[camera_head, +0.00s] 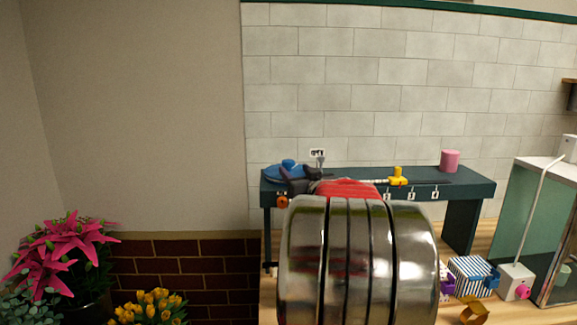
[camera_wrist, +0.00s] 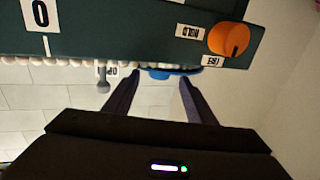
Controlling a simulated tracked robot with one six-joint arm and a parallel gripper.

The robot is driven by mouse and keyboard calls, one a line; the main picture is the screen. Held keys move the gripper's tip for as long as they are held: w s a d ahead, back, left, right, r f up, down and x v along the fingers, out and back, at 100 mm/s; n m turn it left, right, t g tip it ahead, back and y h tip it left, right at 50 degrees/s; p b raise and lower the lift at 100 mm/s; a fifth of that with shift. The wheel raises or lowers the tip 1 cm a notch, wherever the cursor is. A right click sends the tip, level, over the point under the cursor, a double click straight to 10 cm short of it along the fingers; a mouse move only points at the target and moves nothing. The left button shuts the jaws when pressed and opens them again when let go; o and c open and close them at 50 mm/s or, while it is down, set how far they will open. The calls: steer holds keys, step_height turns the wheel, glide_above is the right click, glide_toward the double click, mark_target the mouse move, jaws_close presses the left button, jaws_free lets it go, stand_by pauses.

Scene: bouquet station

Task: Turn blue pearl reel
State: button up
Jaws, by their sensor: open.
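The blue pearl reel (camera_head: 287,171) sits on the left end of the dark green raised shelf (camera_head: 470,187), with a rounded blue knob on top. In the wrist view only a thin blue edge of the reel (camera_wrist: 172,73) shows behind the shelf's edge. A row of white pearls (camera_wrist: 70,62) runs along that edge. My gripper (camera_wrist: 160,76) is open, its two dark fingers apart on either side of the blue edge. In the head view it is a dark shape beside the reel's right side; whether it touches the reel I cannot tell.
An orange knob (camera_wrist: 229,39) with small labels is on the shelf front. A yellow piece (camera_head: 398,177) and a pink cylinder (camera_head: 450,161) stand on the shelf. My shiny arm hides part of the bench. A striped box (camera_head: 470,275) lies at right; flowers (camera_head: 70,250) stand at lower left.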

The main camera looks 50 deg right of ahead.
mark_target(290, 166)
steer(key=x, duration=0.7)
steer(key=shift+w+d, duration=0.1)
steer(key=shift+w, duration=0.05)
steer(key=shift+c, duration=0.4)
jaws_close()
